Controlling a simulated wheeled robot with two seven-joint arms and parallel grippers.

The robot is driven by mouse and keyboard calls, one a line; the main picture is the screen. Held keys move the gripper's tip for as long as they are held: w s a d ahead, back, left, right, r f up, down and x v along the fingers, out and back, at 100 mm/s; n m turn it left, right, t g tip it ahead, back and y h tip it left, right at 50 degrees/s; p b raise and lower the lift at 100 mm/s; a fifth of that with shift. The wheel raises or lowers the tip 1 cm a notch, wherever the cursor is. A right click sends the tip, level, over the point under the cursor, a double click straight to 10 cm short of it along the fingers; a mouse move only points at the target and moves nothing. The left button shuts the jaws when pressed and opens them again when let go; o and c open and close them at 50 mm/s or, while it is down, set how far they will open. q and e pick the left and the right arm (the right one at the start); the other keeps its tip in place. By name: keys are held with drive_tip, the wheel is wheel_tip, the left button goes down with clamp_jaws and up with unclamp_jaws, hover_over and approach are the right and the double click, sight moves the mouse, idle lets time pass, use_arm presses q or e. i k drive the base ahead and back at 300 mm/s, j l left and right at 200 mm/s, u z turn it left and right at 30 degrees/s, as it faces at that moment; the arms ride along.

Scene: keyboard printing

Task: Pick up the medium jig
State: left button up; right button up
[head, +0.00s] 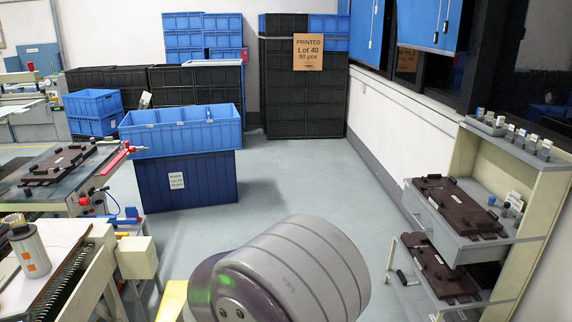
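Dark brown jig plates with small raised blocks show in three places. One jig (459,212) lies on the upper shelf (433,213) of the rack at the right. Another jig (441,272) lies on the rack's lower shelf. A third jig (60,165) lies on the machine table (85,187) at the left. I cannot tell which one is the medium jig. Neither gripper is in view. A grey rounded link of mine fills the bottom middle, apart from the jigs in the picture.
The cream rack (536,190) carries small bottles (510,133) on top. A blue crate (183,131) sits on a dark blue bin (189,182) at left centre. Black crates (290,105) stand at the back. The floor (320,190) between bin and rack is clear.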

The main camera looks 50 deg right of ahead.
sight(74, 155)
drive_tip(key=i+l, duration=0.1)
drive_tip(key=l, duration=0.35)
drive_tip(key=l+z, duration=0.1)
drive_tip(key=l, duration=0.35)
drive_tip(key=i+l, duration=0.15)
drive_tip(key=l, duration=0.3)
drive_tip(key=i+l+z, duration=0.15)
drive_tip(key=l, duration=0.3)
drive_tip(key=i+l, duration=0.1)
drive_tip(key=l, duration=0.3)
drive_tip(key=i+l+z, duration=0.1)
drive_tip(key=l, duration=0.35)
drive_tip(key=i+l, duration=0.15)
drive_tip(key=l, duration=0.3)
drive_tip(key=i+l+z, duration=0.1)
drive_tip(key=l, duration=0.3)
